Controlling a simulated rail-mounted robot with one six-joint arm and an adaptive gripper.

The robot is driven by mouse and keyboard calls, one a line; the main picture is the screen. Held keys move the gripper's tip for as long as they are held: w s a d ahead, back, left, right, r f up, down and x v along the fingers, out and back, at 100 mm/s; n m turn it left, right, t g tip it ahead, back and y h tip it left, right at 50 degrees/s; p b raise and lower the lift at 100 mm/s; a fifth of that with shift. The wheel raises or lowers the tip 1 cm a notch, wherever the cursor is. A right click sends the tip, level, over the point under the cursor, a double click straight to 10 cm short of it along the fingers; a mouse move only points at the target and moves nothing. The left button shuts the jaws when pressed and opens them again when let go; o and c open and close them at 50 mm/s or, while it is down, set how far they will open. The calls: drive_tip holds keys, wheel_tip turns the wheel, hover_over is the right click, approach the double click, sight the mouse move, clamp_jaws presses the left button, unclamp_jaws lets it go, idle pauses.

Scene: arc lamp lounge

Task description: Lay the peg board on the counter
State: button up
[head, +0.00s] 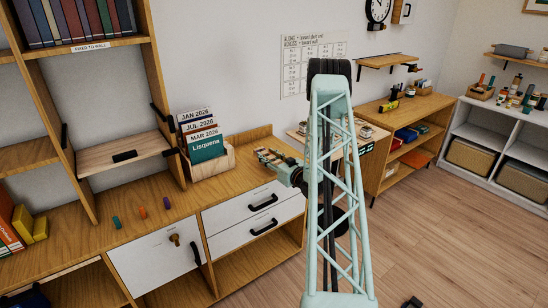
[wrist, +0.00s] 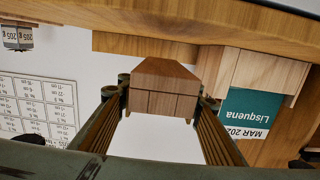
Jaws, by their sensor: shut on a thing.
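My gripper (head: 268,157) is over the wooden counter (head: 130,200), left of my arm in the head view, fingers pointing left. In the wrist view, which is upside down, its fingers (wrist: 165,98) are shut on a small brown wooden block (wrist: 160,103) with vertical lines and short stubs along one edge. I take it to be the peg board. In the head view the block is too small to tell apart from the fingers. I cannot tell whether the block touches the counter.
A wooden holder (head: 213,163) with cards stands just left of the gripper; it also shows in the wrist view (wrist: 270,71). A bookshelf (head: 140,120) rises at the left. Yellow blocks (head: 22,222) are at the far left. The counter is clear between pegs and holder.

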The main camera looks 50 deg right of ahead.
drive_tip(key=d, duration=0.5)
drive_tip(key=w+d, duration=0.1)
drive_tip(key=d, duration=0.2)
drive_tip(key=shift+w+f+b, duration=0.1)
drive_tip(key=shift+f+b, duration=0.25)
drive_tip(key=shift+f+b, duration=0.3)
drive_tip(key=shift+f, duration=1.45)
drive_tip(key=shift+f, duration=0.15)
drive_tip(key=o, duration=1)
drive_tip(key=shift+a, duration=0.1)
drive_tip(key=shift+r, duration=0.2)
drive_tip(key=shift+p+v, duration=0.55)
drive_tip(key=shift+v, duration=5.45)
